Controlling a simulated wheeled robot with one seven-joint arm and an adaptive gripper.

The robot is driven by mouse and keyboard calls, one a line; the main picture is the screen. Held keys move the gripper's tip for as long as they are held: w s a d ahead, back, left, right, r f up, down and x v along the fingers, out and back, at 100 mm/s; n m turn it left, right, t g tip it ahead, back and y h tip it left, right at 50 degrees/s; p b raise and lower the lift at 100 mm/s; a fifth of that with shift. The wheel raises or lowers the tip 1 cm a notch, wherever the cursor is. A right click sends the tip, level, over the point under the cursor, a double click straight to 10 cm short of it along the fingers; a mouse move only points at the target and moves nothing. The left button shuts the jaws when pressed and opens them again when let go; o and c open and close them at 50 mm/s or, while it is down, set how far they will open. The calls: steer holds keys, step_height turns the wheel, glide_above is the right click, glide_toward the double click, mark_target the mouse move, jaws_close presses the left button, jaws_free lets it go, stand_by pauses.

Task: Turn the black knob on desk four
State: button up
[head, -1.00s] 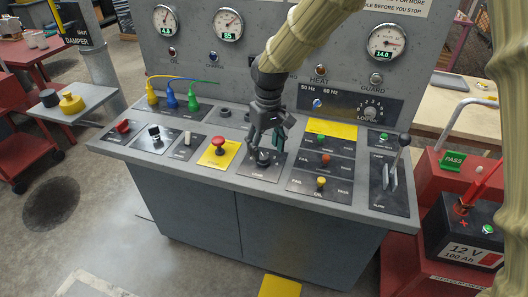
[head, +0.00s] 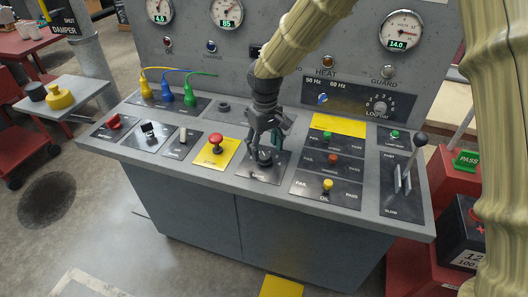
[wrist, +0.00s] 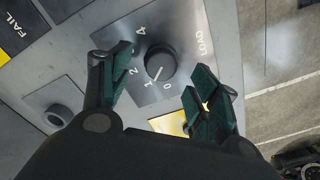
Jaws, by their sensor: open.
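The black knob (wrist: 160,62) is round, with a white pointer line, on a grey plate marked LOAD with a 0, 1, 2, 4 scale. In the wrist view the pointer lies between 0 and 1. In the head view the knob (head: 265,159) sits on the grey desk (head: 190,178), right of the red mushroom button, partly hidden by my gripper. My gripper (wrist: 164,70) is open, its green-padded fingers on either side of the knob in the wrist view. In the head view my gripper (head: 268,146) points down just above the knob; contact cannot be told.
A red mushroom button (head: 216,140) on a yellow plate stands left of the knob. Toggle switches with coloured caps (head: 327,186) and a lever (head: 420,139) stand to the right. Coloured cable plugs (head: 168,92) and the upright gauge panel (head: 300,65) are behind.

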mark_target(265, 155)
steer(key=shift+s+f, duration=0.1)
steer(key=shift+f, duration=1.6)
steer(key=c, duration=1)
steer(key=shift+r+n+p, duration=0.1)
steer(key=shift+n+p, duration=0.3)
steer(key=shift+p, duration=0.15)
steer(key=n+p, duration=0.2)
steer(key=shift+r+n, duration=0.1)
steer(key=shift+n, duration=0.2)
steer(key=shift+n+p, duration=1.15)
steer(key=shift+n, duration=1.05)
